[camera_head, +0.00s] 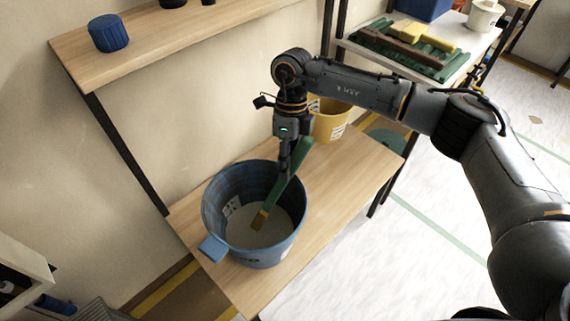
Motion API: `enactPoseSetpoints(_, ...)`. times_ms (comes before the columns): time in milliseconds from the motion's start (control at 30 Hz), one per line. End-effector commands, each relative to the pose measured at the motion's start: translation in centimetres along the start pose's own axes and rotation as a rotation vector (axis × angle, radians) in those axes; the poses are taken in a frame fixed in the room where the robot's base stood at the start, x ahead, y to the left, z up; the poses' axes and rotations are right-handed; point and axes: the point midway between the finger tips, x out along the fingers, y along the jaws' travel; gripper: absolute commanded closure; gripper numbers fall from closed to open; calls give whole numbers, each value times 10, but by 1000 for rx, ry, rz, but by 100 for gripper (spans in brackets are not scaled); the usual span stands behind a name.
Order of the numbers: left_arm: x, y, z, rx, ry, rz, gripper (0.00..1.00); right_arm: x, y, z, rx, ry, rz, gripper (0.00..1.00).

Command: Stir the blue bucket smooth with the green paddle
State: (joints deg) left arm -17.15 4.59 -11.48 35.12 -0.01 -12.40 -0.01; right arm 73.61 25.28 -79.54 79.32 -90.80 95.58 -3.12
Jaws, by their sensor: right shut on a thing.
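The blue bucket (277,254) stands upright on the lower wooden shelf, with pale, whitish contents (252,234) at its bottom. The green paddle (291,172) is tilted, its yellowish lower end inside the bucket at the pale contents. How deep that end sits, I cannot tell. My right gripper (285,168) points down over the bucket's back right rim and is shut on the green paddle. The fingertips are small and partly hidden against the paddle. My left gripper is not in view.
A yellow bucket (329,121) stands behind my right gripper on the wooden shelf (352,172). A dark blue lidded tub (108,33) sits on the upper shelf (180,40). A rack at the upper right holds green, brown and yellow tools. The shelf right of the blue bucket is clear.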

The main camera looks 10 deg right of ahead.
Motion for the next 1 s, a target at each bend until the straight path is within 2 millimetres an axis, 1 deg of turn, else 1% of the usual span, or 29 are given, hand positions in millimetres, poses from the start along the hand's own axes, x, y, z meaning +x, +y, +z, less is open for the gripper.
enactPoseSetpoints(33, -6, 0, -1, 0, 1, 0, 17, -9, 0, -2, 0, -1, -1, 100)
enactPoseSetpoints(1000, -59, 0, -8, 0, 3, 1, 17, -99, 1, -39, 0, -1, -1, 100)
